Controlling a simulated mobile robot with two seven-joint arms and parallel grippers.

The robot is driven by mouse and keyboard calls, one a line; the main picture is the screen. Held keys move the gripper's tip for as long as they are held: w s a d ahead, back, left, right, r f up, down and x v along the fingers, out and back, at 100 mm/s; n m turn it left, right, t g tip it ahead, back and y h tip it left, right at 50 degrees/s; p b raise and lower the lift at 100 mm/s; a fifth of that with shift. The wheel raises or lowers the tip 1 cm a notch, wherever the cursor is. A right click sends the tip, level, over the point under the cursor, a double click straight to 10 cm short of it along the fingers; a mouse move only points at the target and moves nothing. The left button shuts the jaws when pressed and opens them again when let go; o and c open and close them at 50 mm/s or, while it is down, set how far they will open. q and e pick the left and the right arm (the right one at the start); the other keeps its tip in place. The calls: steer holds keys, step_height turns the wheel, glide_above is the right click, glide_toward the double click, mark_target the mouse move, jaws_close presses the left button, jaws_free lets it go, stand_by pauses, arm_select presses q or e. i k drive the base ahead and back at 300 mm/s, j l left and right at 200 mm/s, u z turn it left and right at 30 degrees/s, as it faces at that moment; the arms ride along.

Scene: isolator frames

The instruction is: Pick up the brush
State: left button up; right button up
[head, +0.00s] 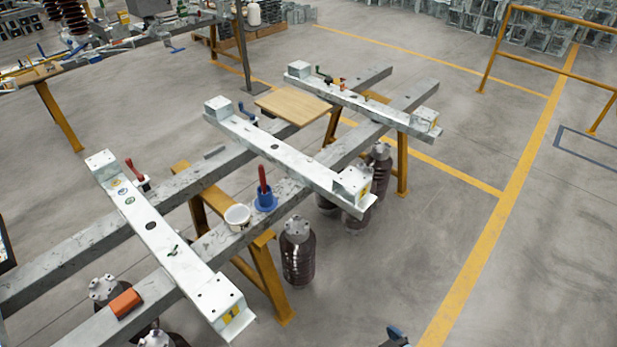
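A red upright handle with a round blue base (264,193) stands on the near grey beam, right beside a white cup (237,217). It may be the brush, but its bristles cannot be made out. Another red-handled tool (135,170) with a pale base stands by the left white crossbar and could also be a brush. A small dark and blue part (396,336) at the bottom edge may be my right gripper, cut off by the frame and well apart from both tools. My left gripper is not in view.
Three white crossbars (160,240) lie across two long grey beams (60,280) on yellow trestles (268,285). An orange block (125,303) lies on the near beam. Brown insulators (298,260) stand below. A wooden board (293,106) lies farther back.

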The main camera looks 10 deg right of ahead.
mark_target(261, 172)
steer(key=i+l+u, duration=0.1)
steer(key=i+l, duration=0.45)
steer(key=l, duration=0.25)
steer(key=i+l+u, duration=0.15)
steer(key=i+l, duration=0.15)
steer(key=l, duration=0.1)
